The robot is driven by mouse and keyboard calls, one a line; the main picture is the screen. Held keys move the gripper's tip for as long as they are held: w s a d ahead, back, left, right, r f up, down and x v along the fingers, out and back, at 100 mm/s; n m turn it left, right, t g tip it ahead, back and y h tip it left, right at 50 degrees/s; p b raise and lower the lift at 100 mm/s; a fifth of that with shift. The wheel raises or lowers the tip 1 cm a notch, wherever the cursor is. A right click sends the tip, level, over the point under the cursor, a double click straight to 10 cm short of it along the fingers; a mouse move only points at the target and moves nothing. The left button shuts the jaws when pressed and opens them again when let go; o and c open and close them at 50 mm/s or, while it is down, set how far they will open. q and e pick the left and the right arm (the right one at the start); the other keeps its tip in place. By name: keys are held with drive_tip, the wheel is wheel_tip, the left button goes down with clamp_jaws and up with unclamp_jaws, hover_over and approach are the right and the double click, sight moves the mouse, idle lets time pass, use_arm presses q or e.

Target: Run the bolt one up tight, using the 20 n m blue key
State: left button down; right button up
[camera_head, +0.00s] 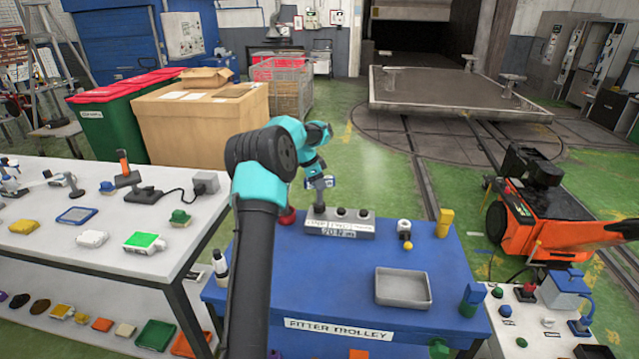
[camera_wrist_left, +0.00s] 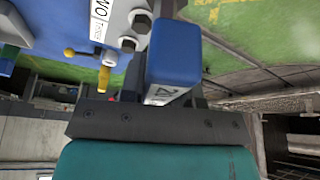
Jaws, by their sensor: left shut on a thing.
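My left gripper (camera_head: 316,168) is above the left end of a grey bolt block (camera_head: 324,229) on the blue trolley. It is shut on a blue key (camera_wrist_left: 173,52), which fills the middle of the left wrist view and carries a partly hidden label. The block has labels on its front, one reading like 20 N m. Two dark bolt heads (camera_head: 340,212) (camera_head: 364,214) show on its top. Bolt one, at the left end, is hidden under the gripper and key, so I cannot tell whether the key sits on it. My right gripper is not in view.
The blue fitter trolley (camera_head: 445,300) holds a grey tray (camera_head: 403,288), a yellow block (camera_head: 445,222) and a small fitting (camera_head: 404,230). A white bench (camera_head: 50,250) with parts stands left. An orange machine (camera_head: 525,225) stands right. The trolley top between block and tray is clear.

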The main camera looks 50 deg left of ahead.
use_arm(q)
drive_tip(key=shift+m, duration=0.7)
drive_tip(key=shift+h, duration=0.3)
drive_tip(key=shift+m+g, duration=0.4)
drive_tip(key=shift+m, duration=0.3)
drive_tip(key=shift+m+h, duration=0.3)
drive_tip(key=shift+m, duration=0.4)
drive_tip(key=shift+m+g, duration=0.4)
drive_tip(key=shift+m, duration=0.3)
